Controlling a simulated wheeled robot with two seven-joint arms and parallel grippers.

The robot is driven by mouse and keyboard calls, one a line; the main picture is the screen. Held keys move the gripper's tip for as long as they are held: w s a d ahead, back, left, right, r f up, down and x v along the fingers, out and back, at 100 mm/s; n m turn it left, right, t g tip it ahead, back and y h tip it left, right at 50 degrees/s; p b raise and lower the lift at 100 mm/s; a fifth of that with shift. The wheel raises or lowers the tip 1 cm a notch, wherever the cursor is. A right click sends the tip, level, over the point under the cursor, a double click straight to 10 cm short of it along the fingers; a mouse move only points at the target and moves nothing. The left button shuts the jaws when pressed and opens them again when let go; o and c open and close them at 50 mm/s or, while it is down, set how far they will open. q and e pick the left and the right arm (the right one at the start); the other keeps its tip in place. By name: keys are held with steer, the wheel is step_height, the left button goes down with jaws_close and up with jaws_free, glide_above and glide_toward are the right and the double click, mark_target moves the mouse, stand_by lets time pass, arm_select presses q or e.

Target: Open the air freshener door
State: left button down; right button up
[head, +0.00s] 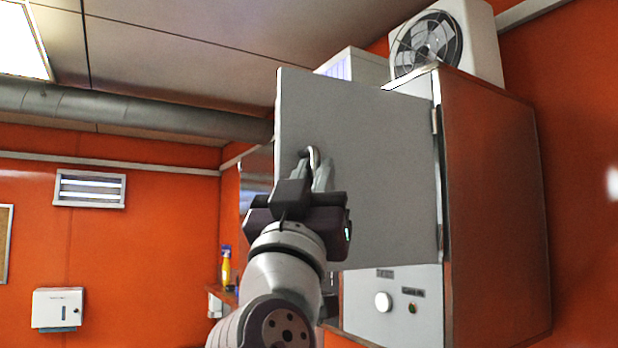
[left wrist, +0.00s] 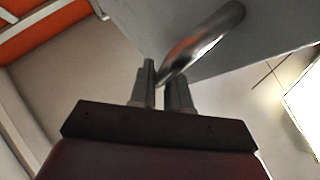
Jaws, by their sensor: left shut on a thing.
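The air freshener is a wall-mounted cabinet with a brown side (head: 495,210) at the right of the head view. Its grey door (head: 385,170) is hinged on the right and stands swung out from the body, partly open. A curved metal handle (head: 314,157) sits near the door's free left edge. My left gripper (head: 311,172) is shut on the handle. In the left wrist view, the handle (left wrist: 203,42) runs down between the fingers (left wrist: 160,88), with the grey door behind it. The cabinet's inside is hidden behind the door. My right gripper is in neither view.
Below the door is a panel with a white knob (head: 383,302) and a small button. A fan unit (head: 445,45) stands on top of the cabinet. A pipe (head: 130,110) runs along the ceiling. A white dispenser (head: 57,308) hangs on the orange wall at left.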

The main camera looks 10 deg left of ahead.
arm_select(q)
steer(key=c, duration=1.3)
jaws_free()
steer(key=shift+o, duration=0.5)
steer(key=shift+d, duration=0.3)
steer(key=shift+a+f, duration=0.1)
steer(key=shift+a, duration=0.05)
steer(key=b+v, duration=0.8)
steer(key=v, duration=0.4)
steer(key=shift+s+f, duration=0.2)
steer(key=shift+s+a, duration=0.1)
